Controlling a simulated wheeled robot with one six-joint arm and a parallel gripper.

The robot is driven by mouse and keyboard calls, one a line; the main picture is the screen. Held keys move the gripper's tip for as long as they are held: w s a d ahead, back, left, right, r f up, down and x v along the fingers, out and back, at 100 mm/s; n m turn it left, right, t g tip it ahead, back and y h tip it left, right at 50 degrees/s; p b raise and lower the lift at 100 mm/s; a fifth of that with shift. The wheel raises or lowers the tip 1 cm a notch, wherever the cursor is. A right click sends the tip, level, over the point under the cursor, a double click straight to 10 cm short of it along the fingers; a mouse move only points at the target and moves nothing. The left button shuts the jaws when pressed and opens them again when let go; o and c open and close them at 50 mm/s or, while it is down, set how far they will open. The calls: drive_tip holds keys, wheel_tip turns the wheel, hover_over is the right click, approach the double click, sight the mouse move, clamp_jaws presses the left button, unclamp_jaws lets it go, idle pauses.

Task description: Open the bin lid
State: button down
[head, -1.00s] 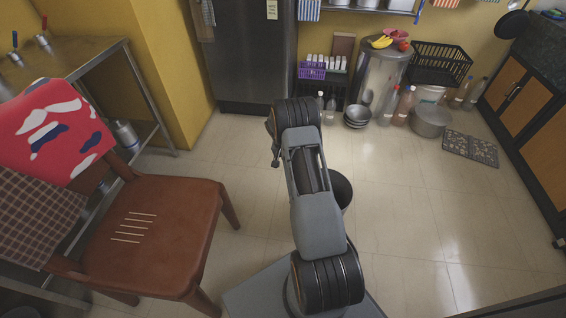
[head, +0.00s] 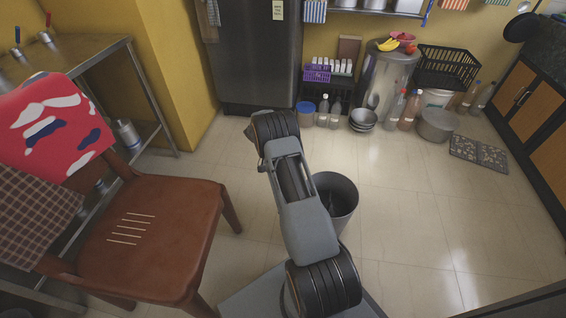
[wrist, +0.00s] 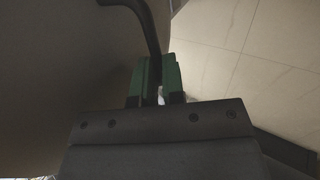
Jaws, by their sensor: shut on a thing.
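In the head view a grey round bin (head: 345,207) stands on the floor to the right of my arm, its dark inside showing from above. In the wrist view my gripper (wrist: 157,62) has green fingers, shut on a dark curved handle (wrist: 148,25) that runs down to their tips. A wide smooth grey-brown surface (wrist: 60,60) fills the left of that view; it may be the lid, but I cannot tell for sure. My gripper and any lid are hidden behind my arm in the head view.
A brown chair (head: 160,215) stands at left. A fridge (head: 255,55) is at the back. Bottles, bowls (head: 363,119), a large steel canister (head: 385,82) and a black basket (head: 447,66) line the back wall.

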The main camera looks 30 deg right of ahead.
drive_tip(key=shift+s+f, duration=0.3)
drive_tip(key=shift+f, duration=0.05)
drive_tip(key=c, duration=1.5)
unclamp_jaws()
drive_tip(key=shift+d, duration=0.15)
drive_tip(key=o, duration=0.3)
drive_tip(key=shift+w+r, duration=0.1)
drive_tip(key=shift+w, duration=0.1)
drive_tip(key=shift+a+r, duration=0.1)
drive_tip(key=shift+a, duration=0.1)
drive_tip(key=p+v, duration=0.3)
drive_tip(key=v, duration=1)
drive_tip(key=shift+w+a+r+p, duration=0.2)
drive_tip(key=shift+a+p, duration=0.05)
drive_tip(key=shift+p, duration=0.05)
drive_tip(key=shift+c, duration=0.4)
